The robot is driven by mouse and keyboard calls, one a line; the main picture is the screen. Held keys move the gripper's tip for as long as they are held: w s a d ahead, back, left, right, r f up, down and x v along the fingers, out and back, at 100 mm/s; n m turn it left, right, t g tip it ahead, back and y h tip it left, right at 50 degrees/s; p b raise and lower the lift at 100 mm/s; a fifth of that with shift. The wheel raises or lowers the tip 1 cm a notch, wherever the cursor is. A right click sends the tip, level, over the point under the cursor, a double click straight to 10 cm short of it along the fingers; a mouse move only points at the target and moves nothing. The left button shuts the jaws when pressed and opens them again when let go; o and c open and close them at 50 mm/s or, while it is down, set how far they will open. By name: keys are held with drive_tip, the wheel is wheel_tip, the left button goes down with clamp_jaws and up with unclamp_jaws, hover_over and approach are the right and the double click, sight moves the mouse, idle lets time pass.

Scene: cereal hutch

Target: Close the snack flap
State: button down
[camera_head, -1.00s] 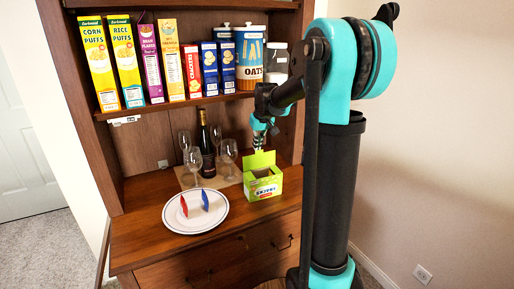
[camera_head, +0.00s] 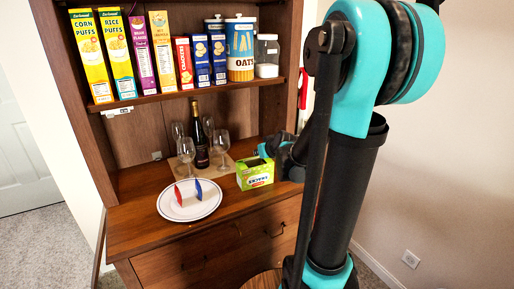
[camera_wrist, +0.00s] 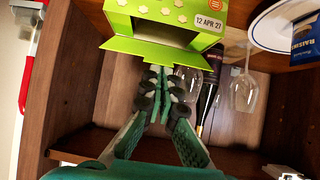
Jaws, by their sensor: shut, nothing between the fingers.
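The green snack box (camera_head: 258,179) stands on the hutch counter, right of the plate, with a dark opening at its top. In the wrist view the box (camera_wrist: 168,12) appears upside down, and its green flap (camera_wrist: 150,51) sticks out from the edge of the opening, so it is not closed. My gripper (camera_wrist: 158,76) is shut and empty, its fingertips at or very near the flap's outer edge; I cannot tell if they touch.
Wine glasses (camera_head: 220,142) and a dark bottle (camera_head: 200,148) stand close behind and left of the box. The white plate (camera_head: 168,214) holds a red and a blue packet. A shelf (camera_head: 165,97) with cereal boxes and jars overhangs the counter.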

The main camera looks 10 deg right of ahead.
drive_tip(key=shift+s+d+f, duration=0.1)
drive_tip(key=shift+s+f, duration=0.35)
drive_tip(key=shift+f, duration=0.65)
drive_tip(key=shift+s+d+f, duration=0.1)
drive_tip(key=shift+s+f, duration=0.35)
drive_tip(key=shift+f, duration=0.6)
drive_tip(key=shift+s+d+f, duration=0.1)
drive_tip(key=shift+s+f, duration=0.35)
drive_tip(key=shift+f, duration=0.65)
